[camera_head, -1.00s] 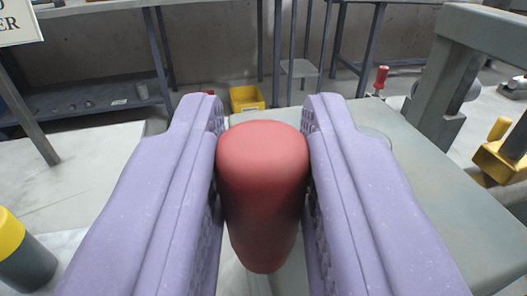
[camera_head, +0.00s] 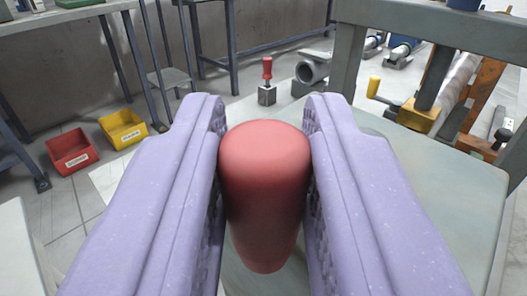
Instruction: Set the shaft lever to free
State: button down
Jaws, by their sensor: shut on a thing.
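A red rounded knob (camera_head: 264,190) fills the middle of the view, between the two purple fingers of my gripper (camera_head: 265,145). The fingers touch it on both sides and are shut on it. It looks like the handle end of a lever, but what it joins below is hidden by the knob and the fingers. I cannot tell from this view which position the lever is in. A grey-green table surface (camera_head: 440,190) lies beneath and to the right.
A small red-handled lever on a grey block (camera_head: 267,85) and a grey pipe piece (camera_head: 311,71) stand behind. A yellow-handled part (camera_head: 420,115) sits at the right by a grey frame (camera_head: 350,60). Red (camera_head: 72,152) and yellow (camera_head: 123,130) bins lie on the floor at left.

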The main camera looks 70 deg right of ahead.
jog(key=shift+r, duration=0.1)
jog(key=c, duration=1)
grip_release()
jog(key=shift+w+d, duration=0.1)
jog(key=p+v, duration=0.1)
jog(key=v, duration=0.7)
jog(key=shift+w+d, duration=0.1)
